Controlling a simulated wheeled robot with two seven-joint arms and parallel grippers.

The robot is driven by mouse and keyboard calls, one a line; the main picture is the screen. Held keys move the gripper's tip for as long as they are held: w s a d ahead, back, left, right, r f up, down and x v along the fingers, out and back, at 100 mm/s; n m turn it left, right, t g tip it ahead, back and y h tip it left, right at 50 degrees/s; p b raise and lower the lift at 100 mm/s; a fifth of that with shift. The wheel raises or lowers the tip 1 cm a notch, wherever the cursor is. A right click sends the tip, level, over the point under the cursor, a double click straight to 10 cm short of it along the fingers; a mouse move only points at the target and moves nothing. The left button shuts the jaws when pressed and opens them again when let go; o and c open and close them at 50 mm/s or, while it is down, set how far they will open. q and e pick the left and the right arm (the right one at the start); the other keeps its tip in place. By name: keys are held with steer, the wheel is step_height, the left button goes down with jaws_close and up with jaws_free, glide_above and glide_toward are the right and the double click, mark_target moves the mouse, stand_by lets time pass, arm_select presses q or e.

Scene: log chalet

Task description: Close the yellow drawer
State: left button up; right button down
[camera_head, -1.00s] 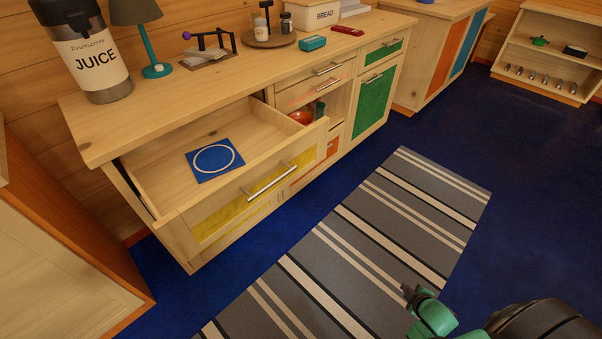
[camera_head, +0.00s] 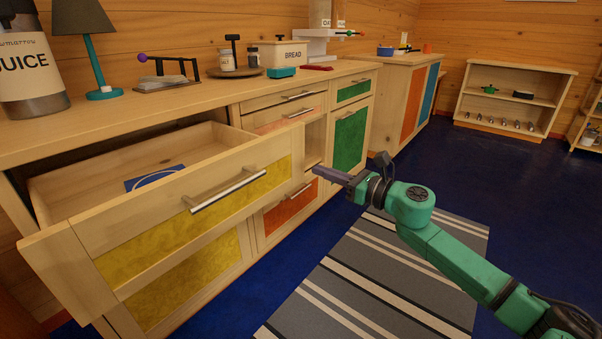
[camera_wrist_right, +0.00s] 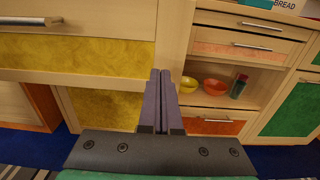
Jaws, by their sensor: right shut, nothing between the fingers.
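The yellow drawer (camera_head: 140,233) is pulled well out of the wooden counter, with a metal bar handle (camera_head: 228,191) on its front. A blue mat with a pale ring (camera_head: 150,180) lies inside it. My right gripper (camera_head: 318,172) is shut and empty, in front of the counter near the right end of the drawer front. In the right wrist view, its closed fingers (camera_wrist_right: 160,82) overlap the right edge of the drawer front (camera_wrist_right: 80,57). I cannot tell whether they touch it. My left gripper is not in view.
A yellow cupboard front (camera_head: 190,280) is below the drawer. An open shelf beside it holds a yellow bowl (camera_wrist_right: 188,84) and a red bowl (camera_wrist_right: 215,87). A juice dispenser (camera_head: 28,70) and lamp (camera_head: 90,50) stand on the counter. A striped rug (camera_head: 370,285) covers clear floor.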

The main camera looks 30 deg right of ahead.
mark_target(295, 161)
steer(key=x, duration=0.5)
steer(key=shift+d+r, duration=0.15)
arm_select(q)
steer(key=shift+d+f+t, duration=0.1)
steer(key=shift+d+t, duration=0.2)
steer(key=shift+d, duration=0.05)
arm_select(e)
steer(key=shift+w+a, duration=0.25)
steer(key=shift+w, duration=0.25)
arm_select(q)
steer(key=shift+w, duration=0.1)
